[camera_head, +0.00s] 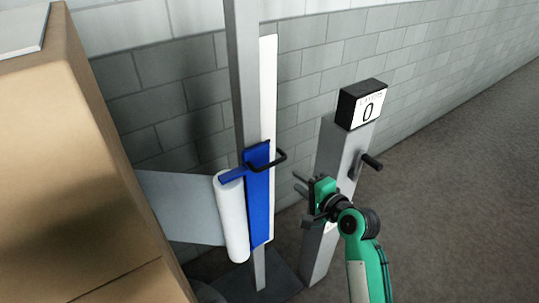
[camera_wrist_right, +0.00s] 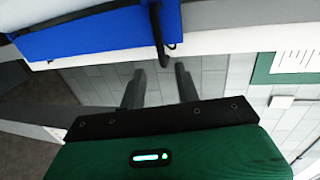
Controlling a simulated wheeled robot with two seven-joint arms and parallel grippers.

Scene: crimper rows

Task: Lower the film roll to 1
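The white film roll (camera_head: 232,218) stands upright beside a blue carriage (camera_head: 259,205) on a grey mast (camera_head: 246,80), low down. A sheet of film (camera_head: 180,205) runs from it to the left. A black handle (camera_head: 281,158) sticks out from the carriage; it also shows in the right wrist view (camera_wrist_right: 159,35). The counter box (camera_head: 362,104) reads 0. My right gripper (camera_head: 297,182) is open and empty, right of and a little below the handle, apart from it. In the wrist view its fingers (camera_wrist_right: 159,72) point toward the handle and carriage. My left gripper is not in view.
A grey post (camera_head: 325,200) with a black lever (camera_head: 371,161) stands behind my right gripper, close to it. A large cardboard box (camera_head: 80,190) fills the left. A block wall (camera_head: 310,70) is behind; open floor (camera_head: 460,190) lies to the right.

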